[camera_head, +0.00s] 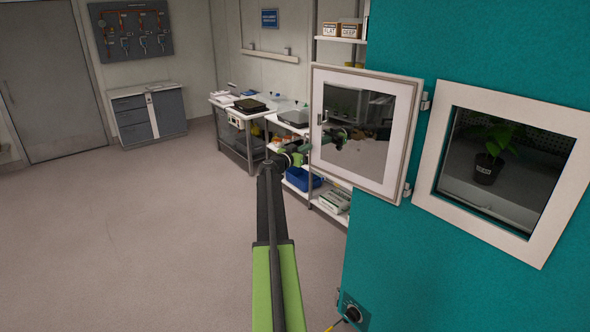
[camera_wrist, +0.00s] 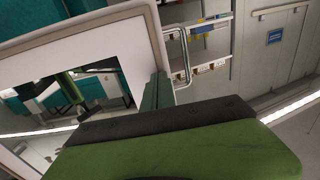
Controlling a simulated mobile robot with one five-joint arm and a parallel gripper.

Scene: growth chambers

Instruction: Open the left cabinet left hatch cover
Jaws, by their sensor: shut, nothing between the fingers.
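The hatch cover (camera_head: 318,88), a white-framed panel with a reflective pane, stands swung out to the left of its window opening (camera_head: 428,165) on the teal cabinet (camera_head: 470,60). Hinges join it at its right edge. A potted plant (camera_head: 485,170) shows inside the opening. In the wrist view, the cover's frame (camera_wrist: 155,35) and its metal bar handle (camera_wrist: 182,58) are close by. My gripper (camera_wrist: 157,92) is shut and empty beside the cover's free edge, near the handle. I cannot tell whether it touches the cover.
A bench (camera_head: 240,108) with trays and a shelf with a blue bin (camera_head: 303,179) stand behind the cover. A grey drawer unit (camera_head: 150,113) is at the far wall. A knob (camera_head: 353,313) sits low on the cabinet. The floor at left is clear.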

